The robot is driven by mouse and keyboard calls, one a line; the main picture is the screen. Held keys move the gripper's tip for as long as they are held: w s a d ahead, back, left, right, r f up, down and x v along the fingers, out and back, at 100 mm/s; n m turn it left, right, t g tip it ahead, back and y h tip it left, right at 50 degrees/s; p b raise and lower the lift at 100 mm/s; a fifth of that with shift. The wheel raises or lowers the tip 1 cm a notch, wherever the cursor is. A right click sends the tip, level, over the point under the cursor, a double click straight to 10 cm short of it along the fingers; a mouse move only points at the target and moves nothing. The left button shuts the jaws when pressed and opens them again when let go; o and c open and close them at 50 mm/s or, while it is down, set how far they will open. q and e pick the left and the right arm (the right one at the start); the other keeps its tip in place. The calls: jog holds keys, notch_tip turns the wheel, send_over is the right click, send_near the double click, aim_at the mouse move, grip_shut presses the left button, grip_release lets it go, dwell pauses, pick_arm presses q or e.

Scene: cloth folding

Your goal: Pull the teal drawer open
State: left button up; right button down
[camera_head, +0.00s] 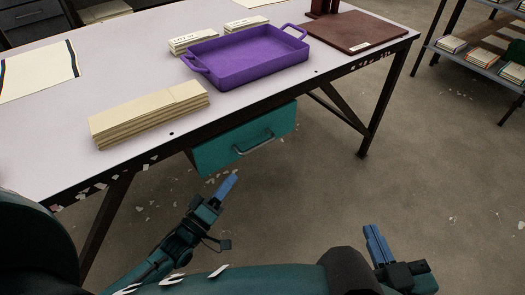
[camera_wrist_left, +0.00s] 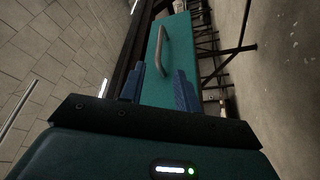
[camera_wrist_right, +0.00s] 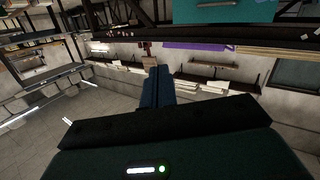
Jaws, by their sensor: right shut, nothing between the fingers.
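The teal drawer (camera_head: 215,152) hangs under the front edge of the worktable, with a grey bar handle (camera_head: 254,145) across its front. In the left wrist view the drawer front (camera_wrist_left: 186,60) and its handle (camera_wrist_left: 161,52) lie ahead of the fingers. My left gripper (camera_head: 231,183) is open and empty, below and in front of the drawer, apart from the handle. Its two blue fingers (camera_wrist_left: 159,88) have a clear gap between them. My right gripper (camera_head: 373,230) is shut and empty, to the right and well away from the drawer. Its fingers (camera_wrist_right: 157,75) lie together in the right wrist view.
The white worktable (camera_head: 140,50) carries a purple tray (camera_head: 250,60), a stack of cream boards (camera_head: 150,112) and a brown board (camera_head: 355,33). Table legs (camera_head: 372,105) stand on both sides of the drawer. The floor (camera_head: 310,180) in front is clear except for small scraps.

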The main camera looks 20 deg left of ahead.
aim_at(255, 148)
pick_arm(q)
jog(key=b+x, duration=0.2)
jog(key=x, duration=1)
jog(key=shift+w+d+r, duration=0.1)
jog(key=shift+w+r, duration=0.05)
jog(key=shift+w, duration=0.25)
pick_arm(e)
jog(key=shift+s+a+r+n+t+y, duration=0.15)
jog(key=shift+a+n+t+y, duration=0.4)
jog(key=shift+t+y, duration=0.2)
pick_arm(q)
jog(key=shift+c, duration=0.3)
grip_shut()
